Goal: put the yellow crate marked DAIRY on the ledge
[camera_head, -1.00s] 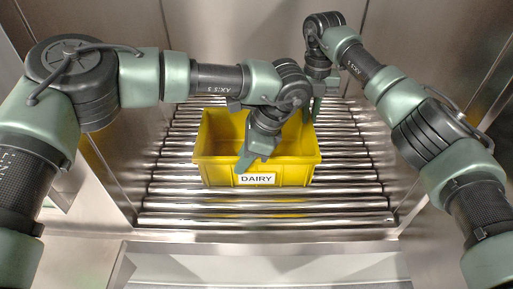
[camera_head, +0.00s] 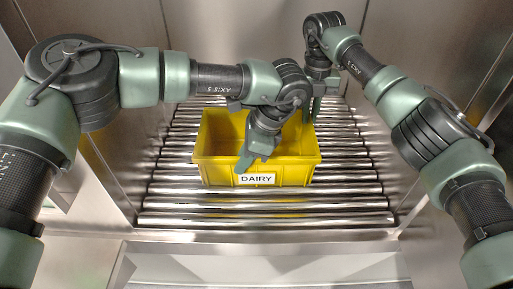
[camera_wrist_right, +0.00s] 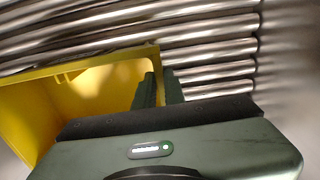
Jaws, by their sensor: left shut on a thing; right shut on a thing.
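The yellow crate (camera_head: 215,172) with a white DAIRY label (camera_head: 257,179) sits upright on the metal rollers in the middle of the head view. Its open top faces up, and the part of its inside that shows is empty. My left gripper (camera_head: 247,163) is shut on the crate's near wall, above the label. My right gripper (camera_head: 312,108) is shut on the crate's wall at the far right corner. In the right wrist view the crate (camera_wrist_right: 30,100) fills the left side, and the right gripper's fingers (camera_wrist_right: 158,90) straddle its wall.
The roller conveyor (camera_head: 350,190) runs under the crate, with bare rollers on both sides. Metal walls (camera_head: 120,150) close in left and right. A flat metal ledge (camera_head: 265,268) lies at the near edge, below the rollers in the picture, and is clear.

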